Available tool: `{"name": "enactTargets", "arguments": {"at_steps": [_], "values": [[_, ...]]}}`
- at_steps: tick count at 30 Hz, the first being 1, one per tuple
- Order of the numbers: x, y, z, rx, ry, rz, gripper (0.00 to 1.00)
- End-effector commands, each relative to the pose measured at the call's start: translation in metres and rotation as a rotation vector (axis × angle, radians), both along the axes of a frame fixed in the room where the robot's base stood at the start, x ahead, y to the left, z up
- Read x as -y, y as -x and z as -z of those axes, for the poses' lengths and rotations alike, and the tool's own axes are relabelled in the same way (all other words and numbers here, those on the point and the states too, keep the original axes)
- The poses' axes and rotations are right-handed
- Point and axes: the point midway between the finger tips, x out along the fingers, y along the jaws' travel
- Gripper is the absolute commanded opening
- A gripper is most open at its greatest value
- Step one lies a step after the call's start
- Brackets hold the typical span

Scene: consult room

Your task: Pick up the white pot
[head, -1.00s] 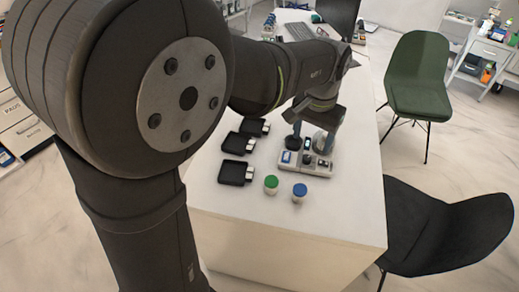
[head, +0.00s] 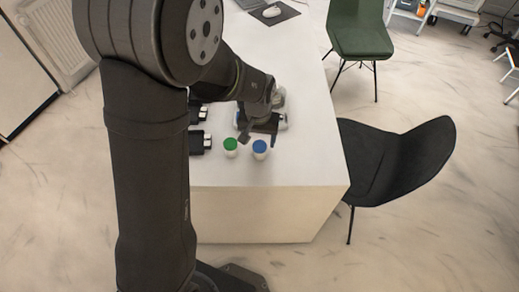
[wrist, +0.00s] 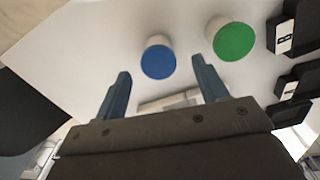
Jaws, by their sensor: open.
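Two small white pots stand side by side on the white table. One has a green lid (head: 230,147) and the other a blue lid (head: 260,149). I see no pot that is clearly all white. My gripper (head: 258,134) is open and empty, just behind the pots and over the tray's near side. In the wrist view, the blue-lidded pot (wrist: 158,58) is ahead, between the lines of my open fingers (wrist: 163,84). The green-lidded pot (wrist: 232,40) is to its right, outside the right finger.
A pale tray (head: 283,122) lies partly hidden under my gripper, with a greyish round thing (head: 279,97) behind it. Black boxes (head: 197,142) stand left of the pots. The table (head: 305,150) is bare to the right. A black chair (head: 385,160) stands beyond its right edge.

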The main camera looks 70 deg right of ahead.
Motion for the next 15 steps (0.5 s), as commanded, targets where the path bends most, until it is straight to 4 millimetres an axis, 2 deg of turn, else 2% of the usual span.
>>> {"name": "enactTargets", "arguments": {"at_steps": [5, 15], "values": [[0.0, 0.0, 0.011, 0.0, -0.001, 0.0, 0.66], [0.0, 0.002, 0.053, 0.0, -0.002, 0.001, 0.66]]}}
